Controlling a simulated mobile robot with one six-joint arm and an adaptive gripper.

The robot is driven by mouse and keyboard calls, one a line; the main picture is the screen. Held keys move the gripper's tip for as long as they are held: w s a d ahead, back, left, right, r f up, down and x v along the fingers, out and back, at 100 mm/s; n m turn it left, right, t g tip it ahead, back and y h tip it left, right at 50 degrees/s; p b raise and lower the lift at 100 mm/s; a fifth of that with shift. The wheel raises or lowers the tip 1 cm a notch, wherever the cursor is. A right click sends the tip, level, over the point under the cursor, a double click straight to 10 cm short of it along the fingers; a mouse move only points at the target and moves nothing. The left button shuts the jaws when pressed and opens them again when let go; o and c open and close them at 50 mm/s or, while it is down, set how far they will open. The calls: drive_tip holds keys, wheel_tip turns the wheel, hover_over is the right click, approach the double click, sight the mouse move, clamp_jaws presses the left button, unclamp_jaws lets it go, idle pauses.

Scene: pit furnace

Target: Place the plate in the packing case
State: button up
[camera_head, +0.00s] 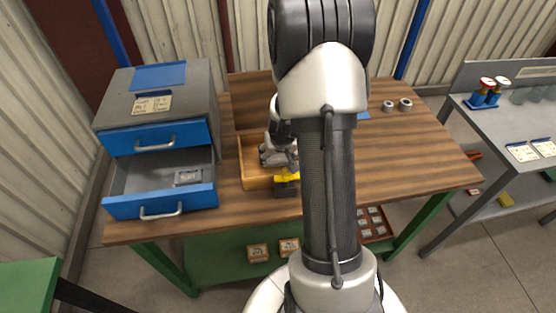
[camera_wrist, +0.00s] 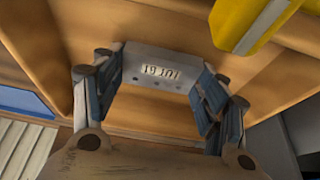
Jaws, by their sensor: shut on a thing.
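The packing case (camera_head: 249,183) is an open wooden box on the workbench, left of my arm in the head view. My gripper (camera_head: 277,157) is over the case there, and the plate is hidden. Wooden walls and floor of the case (camera_wrist: 160,125) surround the plate in the wrist view. I cannot tell whether the plate touches the floor.
A yellow-topped dark block (camera_head: 287,182) stands close to the case's front right; its yellow part (camera_wrist: 252,22) shows in the wrist view. A grey cabinet with an open blue drawer (camera_head: 161,201) stands left, with a grey piece inside. Two metal rings (camera_head: 405,104) lie at back right.

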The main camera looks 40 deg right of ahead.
drive_tip(key=shift+r, duration=0.15)
drive_tip(key=shift+f, duration=0.25)
drive_tip(key=o, duration=1.2)
drive_tip(key=shift+r, duration=0.1)
